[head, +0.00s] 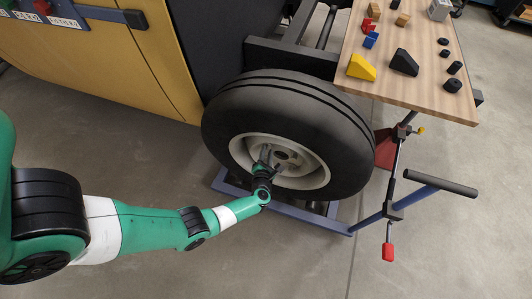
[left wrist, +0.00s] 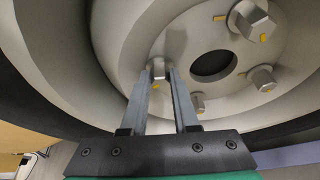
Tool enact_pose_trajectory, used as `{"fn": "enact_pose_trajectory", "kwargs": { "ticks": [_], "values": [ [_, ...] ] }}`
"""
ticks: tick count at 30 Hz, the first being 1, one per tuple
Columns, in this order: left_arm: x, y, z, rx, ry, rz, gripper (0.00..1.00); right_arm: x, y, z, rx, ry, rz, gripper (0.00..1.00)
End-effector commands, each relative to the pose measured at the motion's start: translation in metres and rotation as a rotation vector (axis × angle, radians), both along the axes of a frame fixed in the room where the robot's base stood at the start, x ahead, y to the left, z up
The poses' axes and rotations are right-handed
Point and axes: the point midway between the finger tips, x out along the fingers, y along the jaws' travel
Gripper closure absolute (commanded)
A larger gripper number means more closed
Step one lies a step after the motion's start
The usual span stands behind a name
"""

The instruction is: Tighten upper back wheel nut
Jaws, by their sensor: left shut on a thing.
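The wheel (head: 288,93) has a black tyre and a pale rim, and it stands upright in the middle of the head view. My left gripper (head: 264,163) reaches in from the left to the hub. In the left wrist view its two fingers (left wrist: 159,70) are shut on a grey hexagonal wheel nut (left wrist: 157,69). Other nuts show there: a large near one (left wrist: 252,19), one at right (left wrist: 263,78) and one lower down (left wrist: 197,103). Yellow marks lie beside the nuts. A dark round centre hole (left wrist: 213,65) lies among them. My right gripper is not in view.
A blue wheel dolly (head: 337,226) sits under the wheel, with a black handle (head: 440,183) at right. A wooden board (head: 405,80) with coloured blocks stands at upper right. A yellow panel (head: 120,70) is at upper left. The floor in front is clear.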

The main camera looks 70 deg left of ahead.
Motion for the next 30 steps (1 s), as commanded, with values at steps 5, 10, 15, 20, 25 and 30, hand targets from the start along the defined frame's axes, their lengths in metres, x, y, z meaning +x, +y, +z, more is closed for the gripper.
{"fn": "enact_pose_trajectory", "kwargs": {
  "ticks": [5,10,15,20,25,30],
  "values": [
    [0.0017,-0.0016,-0.0029,0.1,0.11,-0.002,1.0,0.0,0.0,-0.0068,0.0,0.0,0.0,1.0],
    [0.0024,-0.002,-0.0029,0.178,0.193,-0.001,1.0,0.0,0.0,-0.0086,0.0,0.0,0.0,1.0],
    [0.0024,-0.0022,-0.0035,0.23,0.25,-0.001,1.0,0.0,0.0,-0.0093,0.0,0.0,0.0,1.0],
    [0.0021,-0.0022,-0.0037,0.257,0.279,0.0,1.0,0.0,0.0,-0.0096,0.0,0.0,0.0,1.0],
    [0.002,-0.0023,-0.0039,0.267,0.29,-0.001,1.0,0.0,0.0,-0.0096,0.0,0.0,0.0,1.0],
    [0.002,-0.0023,-0.0039,0.267,0.29,-0.001,1.0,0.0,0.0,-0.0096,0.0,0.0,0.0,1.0]
  ]
}}
